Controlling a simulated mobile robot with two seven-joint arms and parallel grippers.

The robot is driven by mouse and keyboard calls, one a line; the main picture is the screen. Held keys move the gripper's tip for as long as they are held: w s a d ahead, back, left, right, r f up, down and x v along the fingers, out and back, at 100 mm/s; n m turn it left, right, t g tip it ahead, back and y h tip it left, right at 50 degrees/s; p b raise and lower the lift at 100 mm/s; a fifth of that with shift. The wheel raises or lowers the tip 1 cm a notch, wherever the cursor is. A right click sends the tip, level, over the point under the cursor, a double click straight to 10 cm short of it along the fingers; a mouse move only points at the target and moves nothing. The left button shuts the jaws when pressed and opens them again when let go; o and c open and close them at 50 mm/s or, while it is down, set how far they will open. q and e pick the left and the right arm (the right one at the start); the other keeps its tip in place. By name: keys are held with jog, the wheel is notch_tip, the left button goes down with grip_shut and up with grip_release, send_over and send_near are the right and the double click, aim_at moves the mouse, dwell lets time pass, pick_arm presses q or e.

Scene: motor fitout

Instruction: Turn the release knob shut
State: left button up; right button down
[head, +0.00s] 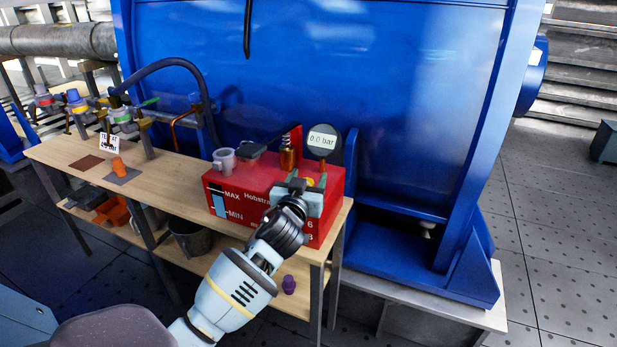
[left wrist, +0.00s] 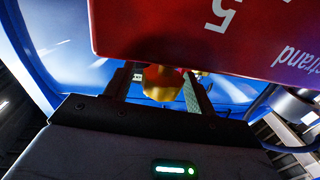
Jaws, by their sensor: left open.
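The red pump box (head: 255,205) stands at the right end of the wooden bench, with a level strip marked MAX and MIN. A round gauge (head: 322,141) on it reads 0.0 bar. What looks like the release knob, yellow-gold (left wrist: 163,82), sits between the fingers of my left gripper (left wrist: 157,90) in the left wrist view. In the head view my left gripper (head: 302,190) is at the box's front right, hiding most of the knob. The fingers are open, one on each side of it; I cannot tell if they touch it. My right gripper is out of view.
A large blue housing (head: 330,80) rises behind the bench (head: 180,190). A dark hose (head: 170,64) arches at the left.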

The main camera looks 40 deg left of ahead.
pick_arm(q)
jog(key=shift+w+a, duration=0.25)
jog(key=shift+w, duration=0.3)
